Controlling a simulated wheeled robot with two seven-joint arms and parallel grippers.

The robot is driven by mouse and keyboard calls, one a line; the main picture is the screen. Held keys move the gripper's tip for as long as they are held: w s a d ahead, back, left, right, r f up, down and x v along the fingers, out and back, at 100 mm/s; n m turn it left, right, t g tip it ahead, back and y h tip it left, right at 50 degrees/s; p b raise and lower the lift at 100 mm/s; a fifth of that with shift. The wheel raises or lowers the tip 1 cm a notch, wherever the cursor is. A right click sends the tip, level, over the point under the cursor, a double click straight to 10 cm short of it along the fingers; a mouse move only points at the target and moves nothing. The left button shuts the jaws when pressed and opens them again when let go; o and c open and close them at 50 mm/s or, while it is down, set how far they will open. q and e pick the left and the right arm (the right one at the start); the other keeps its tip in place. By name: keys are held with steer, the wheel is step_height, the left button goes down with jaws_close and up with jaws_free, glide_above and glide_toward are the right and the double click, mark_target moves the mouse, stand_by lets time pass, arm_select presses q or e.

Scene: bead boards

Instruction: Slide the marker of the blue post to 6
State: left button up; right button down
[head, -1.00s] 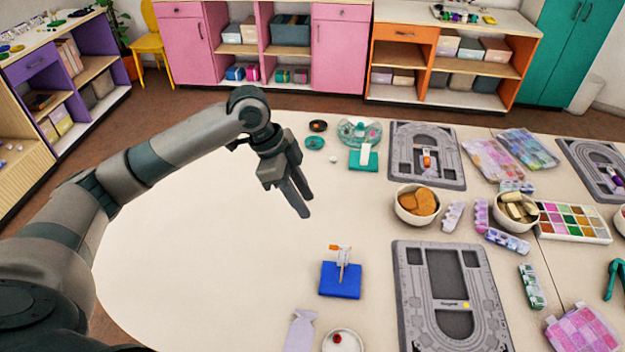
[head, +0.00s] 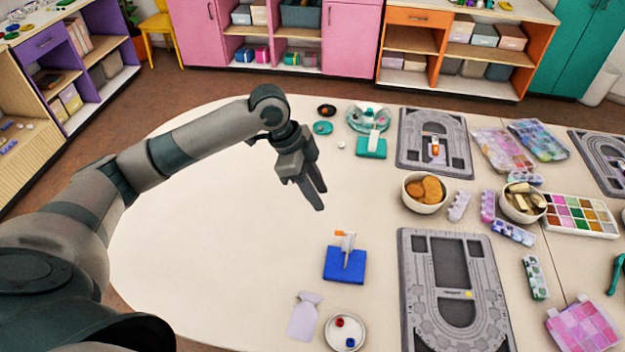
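The blue post has a square blue base (head: 344,266) on the table in the lower middle of the head view. A thin pale upright stands on it with a small orange piece (head: 341,233) near its top. I take this orange piece to be the marker, but it is too small to be sure, and no numbers can be read. My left gripper (head: 321,199) hangs above the table, behind and a little left of the blue post, apart from it. Its two fingers point down with a gap between them, and it holds nothing. My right gripper is not in view.
A grey bead board (head: 413,320) lies right of the blue post. In front are a lilac card (head: 303,318) and a white dish (head: 331,332) with small red and blue pieces. A teal stand (head: 371,153) is behind. The table's left side is clear.

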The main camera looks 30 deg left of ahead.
mark_target(336, 231)
arm_select(q)
steer(key=p+x, duration=0.3)
steer(key=x, duration=1)
steer(key=shift+f, duration=0.25)
steer(key=shift+w+f, duration=0.1)
steer(key=shift+c, duration=0.6)
jaws_close()
steer(key=shift+f+b, duration=0.6)
steer(key=shift+f, duration=0.85)
steer(key=shift+o, duration=0.5)
jaws_free()
